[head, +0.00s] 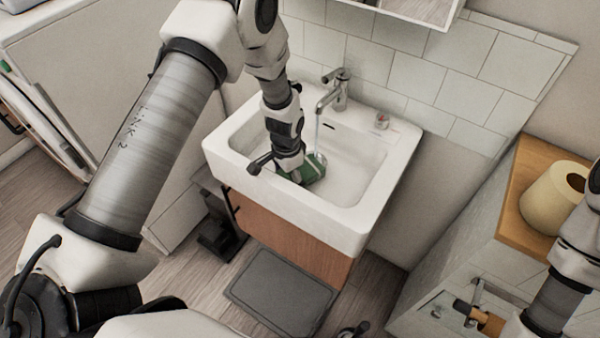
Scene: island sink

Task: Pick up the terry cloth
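My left gripper (284,166) reaches down into the sink from above, right at the green item. The gripper body and wrist hide part of it. One dark finger shows at the left, over the basin; the other is hidden, so I cannot tell whether the gripper holds the item. My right arm comes in at the right edge, and its gripper is not clearly in view.
A chrome faucet (338,92) stands at the back of the sink, with what looks like running water below it. A small item (382,121) sits on the right back rim. A yellowish paper roll (553,198) stands on a wooden ledge (515,192). A grey mat (281,292) lies on the floor.

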